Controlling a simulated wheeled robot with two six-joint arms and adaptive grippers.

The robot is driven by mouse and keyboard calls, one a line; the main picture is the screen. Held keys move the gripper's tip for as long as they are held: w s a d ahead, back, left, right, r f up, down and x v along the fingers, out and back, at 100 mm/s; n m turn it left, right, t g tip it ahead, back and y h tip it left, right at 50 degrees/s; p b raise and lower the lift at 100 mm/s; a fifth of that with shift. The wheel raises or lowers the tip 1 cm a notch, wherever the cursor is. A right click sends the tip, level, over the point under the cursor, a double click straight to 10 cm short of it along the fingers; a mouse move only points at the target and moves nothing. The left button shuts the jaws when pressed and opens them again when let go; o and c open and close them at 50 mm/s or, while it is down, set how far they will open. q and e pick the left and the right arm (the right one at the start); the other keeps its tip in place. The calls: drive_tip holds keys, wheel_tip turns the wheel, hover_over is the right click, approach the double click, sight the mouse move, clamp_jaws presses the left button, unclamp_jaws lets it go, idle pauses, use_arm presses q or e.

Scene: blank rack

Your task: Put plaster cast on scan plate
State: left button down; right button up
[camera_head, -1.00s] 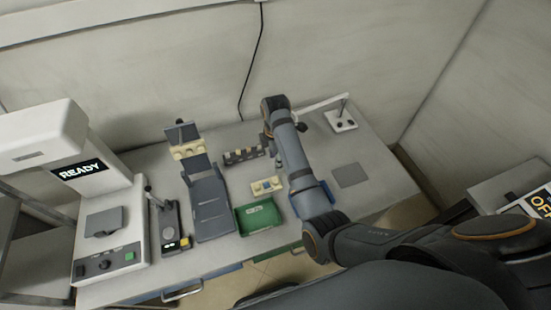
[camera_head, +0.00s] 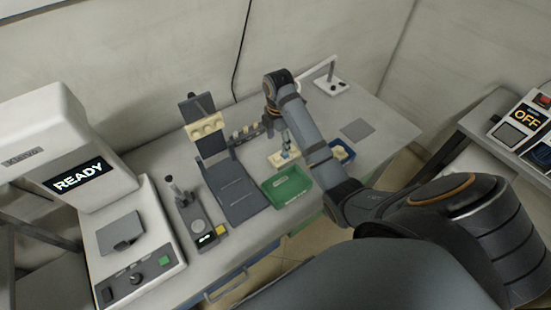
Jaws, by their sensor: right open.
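The scan plate (camera_head: 117,229) is a grey square on the white scanner at the left, with a dark bracket-like piece at its front. A small cream piece, possibly the plaster cast (camera_head: 340,153), lies in the blue tray (camera_head: 352,158) right of my forearm. A cream block (camera_head: 275,161) with blue on it sits behind the green tray. My right gripper (camera_head: 287,151) points down at or just above this block; it is small and partly hidden by my arm. It is open, with nothing visibly held. My left gripper is out of view.
The scanner's screen (camera_head: 80,178) reads READY. A dark stand (camera_head: 237,193) carrying a cream strip and a small device (camera_head: 199,228) stand between scanner and green tray (camera_head: 288,188). A grey mat (camera_head: 357,128) and a white-based stand (camera_head: 331,86) are at right.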

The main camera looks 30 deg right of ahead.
sight(276, 156)
drive_tip(key=shift+d+f+b, duration=0.2)
drive_tip(key=shift+f+b, duration=0.3)
drive_tip(key=shift+f, duration=0.1)
drive_tip(key=shift+d+f+b, duration=0.15)
drive_tip(key=shift+f+b, duration=0.35)
drive_tip(key=shift+f, duration=0.05)
drive_tip(key=f+b, duration=0.2)
drive_tip(key=b, duration=0.1)
drive_tip(key=shift+a+f, duration=0.25)
drive_tip(key=shift+f, duration=0.15)
drive_tip(key=shift+w+a+f, duration=0.1)
drive_tip(key=shift+f, duration=0.1)
wheel_tip(276, 156, down, 5)
drive_tip(key=b, duration=0.4)
drive_tip(key=shift+w+a+b, duration=0.1)
drive_tip(key=shift+a+b, duration=0.05)
drive_tip(key=shift+b, duration=0.2)
drive_tip(key=shift+f, duration=0.1)
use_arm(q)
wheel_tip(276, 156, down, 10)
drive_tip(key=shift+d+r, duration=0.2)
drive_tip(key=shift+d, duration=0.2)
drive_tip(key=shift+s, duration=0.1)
use_arm(e)
drive_tip(key=shift+r, duration=0.2)
drive_tip(key=c, duration=1.2)
